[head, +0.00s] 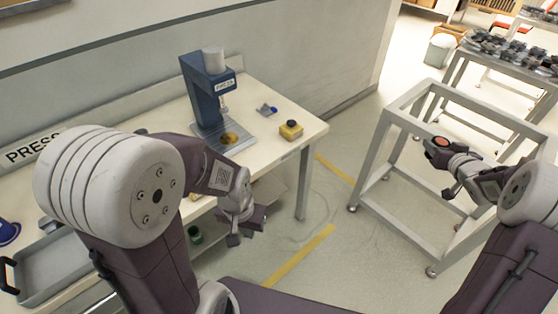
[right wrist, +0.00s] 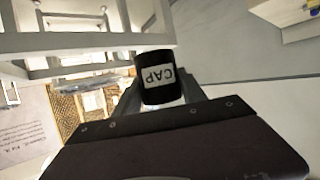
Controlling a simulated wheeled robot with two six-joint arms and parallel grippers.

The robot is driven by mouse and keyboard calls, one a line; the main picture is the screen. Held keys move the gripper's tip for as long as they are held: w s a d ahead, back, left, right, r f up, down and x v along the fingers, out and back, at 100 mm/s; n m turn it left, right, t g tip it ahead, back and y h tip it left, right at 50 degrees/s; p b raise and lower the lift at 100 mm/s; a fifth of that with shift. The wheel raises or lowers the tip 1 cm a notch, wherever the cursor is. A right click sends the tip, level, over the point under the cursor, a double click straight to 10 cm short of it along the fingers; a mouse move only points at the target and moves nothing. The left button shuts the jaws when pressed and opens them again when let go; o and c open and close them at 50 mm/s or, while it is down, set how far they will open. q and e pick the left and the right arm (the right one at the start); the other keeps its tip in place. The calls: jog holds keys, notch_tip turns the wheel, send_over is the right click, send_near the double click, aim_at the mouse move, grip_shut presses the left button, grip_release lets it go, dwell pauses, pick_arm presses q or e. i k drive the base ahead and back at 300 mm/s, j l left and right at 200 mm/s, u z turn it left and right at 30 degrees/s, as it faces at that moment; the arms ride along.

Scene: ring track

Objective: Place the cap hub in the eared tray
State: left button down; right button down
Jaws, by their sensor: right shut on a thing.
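My right gripper (head: 442,156) is shut on the cap hub, a dark cylinder with an orange top (head: 438,143), held in the air beside an empty grey frame stand. In the right wrist view the cap hub (right wrist: 157,78) shows a white label reading CAP between the fingers. A grey tray with a black handle (head: 62,272), which looks like the eared tray, lies on the bench at the lower left, partly hidden by my left arm. My left gripper (head: 246,229) hangs in front of the bench, its fingers apart and empty.
A blue press (head: 207,92) stands on the cream bench (head: 290,100). A yellow block (head: 291,130) and a small grey-blue part (head: 267,110) lie right of it. The grey frame stand (head: 405,108) is close to my right arm. Floor between bench and stand is clear.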

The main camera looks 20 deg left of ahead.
aim_at(74, 253)
jog(key=k+j+z, duration=0.25)
jog(key=z, duration=0.2)
jog(key=k+j+z, duration=0.1)
jog(key=k+z, duration=0.35)
jog(key=k+u, duration=0.15)
jog(key=u, duration=0.25)
jog(key=k+j+u, duration=0.1)
jog(key=u, duration=0.25)
jog(key=k+j+u, duration=0.1)
jog(key=u, duration=0.3)
jog(key=k+j+u, duration=0.15)
jog(key=u, duration=0.2)
jog(key=j+u, duration=0.1)
jog(key=u, duration=0.35)
jog(key=k+j+u, duration=0.1)
jog(key=u, duration=0.3)
jog(key=j+u, duration=0.1)
jog(key=u, duration=0.35)
jog(key=j+u, duration=0.1)
jog(key=u, duration=0.35)
